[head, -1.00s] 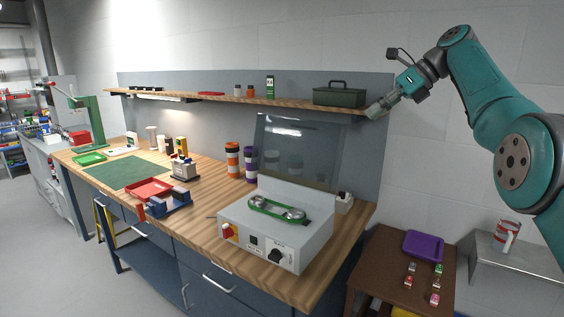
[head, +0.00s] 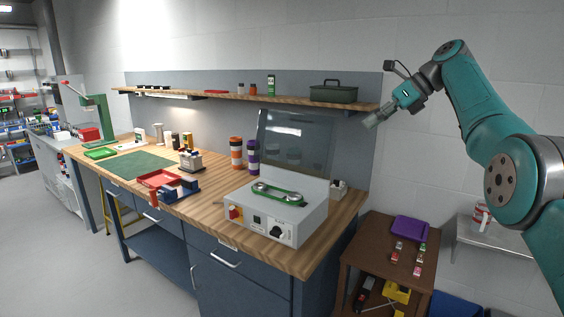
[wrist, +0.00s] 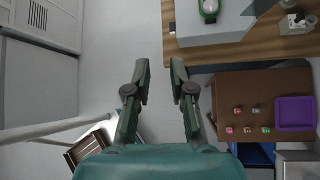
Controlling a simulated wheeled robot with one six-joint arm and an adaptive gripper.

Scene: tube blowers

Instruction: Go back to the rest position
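My gripper (head: 371,121) is raised in the air at the upper right in the head view, in front of the wall and near the right end of the shelf. In the wrist view my gripper (wrist: 160,72) points down with its two fingers apart. Nothing is between the fingers except the grey floor far below. My teal arm reaches up from the right edge of the head view and bends down toward the gripper.
The wooden workbench (head: 213,216) carries a grey machine with a green belt (head: 284,212). A dark green toolbox (head: 333,94) stands on the shelf (head: 220,98). A brown side table (head: 372,243) holds a purple tray (head: 409,229) and several small items. Floor at left is clear.

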